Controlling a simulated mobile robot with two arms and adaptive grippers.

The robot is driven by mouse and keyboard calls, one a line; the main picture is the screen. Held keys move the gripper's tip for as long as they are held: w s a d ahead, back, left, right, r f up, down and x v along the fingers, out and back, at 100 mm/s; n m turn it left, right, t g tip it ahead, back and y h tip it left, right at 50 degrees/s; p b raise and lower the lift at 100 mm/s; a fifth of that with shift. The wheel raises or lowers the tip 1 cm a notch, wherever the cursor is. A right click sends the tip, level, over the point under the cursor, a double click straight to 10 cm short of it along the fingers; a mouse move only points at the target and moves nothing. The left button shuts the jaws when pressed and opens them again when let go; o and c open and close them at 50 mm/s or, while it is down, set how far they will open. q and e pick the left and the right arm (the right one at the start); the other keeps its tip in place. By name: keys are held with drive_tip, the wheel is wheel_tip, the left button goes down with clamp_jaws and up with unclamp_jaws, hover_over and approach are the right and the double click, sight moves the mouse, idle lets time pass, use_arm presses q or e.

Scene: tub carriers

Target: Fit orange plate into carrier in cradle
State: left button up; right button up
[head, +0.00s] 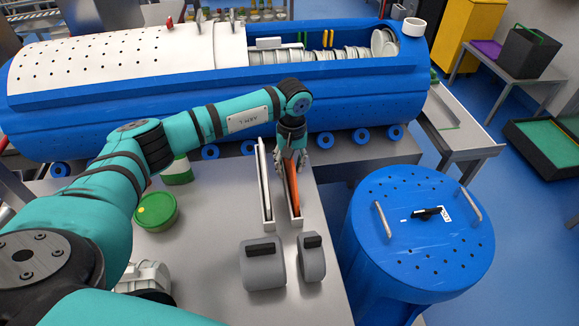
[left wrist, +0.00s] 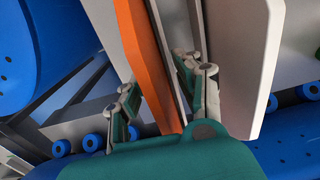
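The orange plate (head: 293,194) stands upright on edge in a narrow pale holder (head: 297,223) on the steel table. A pale upright panel in a similar holder (head: 267,224) stands to its left. My left gripper (head: 291,156) is over the far end of the orange plate, pointing down. In the left wrist view, my left gripper's fingers (left wrist: 155,80) are apart, one on each side of the orange plate (left wrist: 144,45). A gap with grey strips shows between the plate and the right finger. Which part is the carrier or the cradle is unclear. My right gripper is out of view.
Two grey blocks with black handles (head: 262,268) (head: 313,262) stand in front of the holders. A green round tub (head: 156,211) is to the left. A long blue machine (head: 350,95) runs behind, and a blue drum (head: 425,235) is to the right.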

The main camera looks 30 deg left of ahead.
use_arm(q)
drive_tip(key=shift+c, duration=0.3)
clamp_jaws()
drive_tip(key=shift+r, duration=0.15)
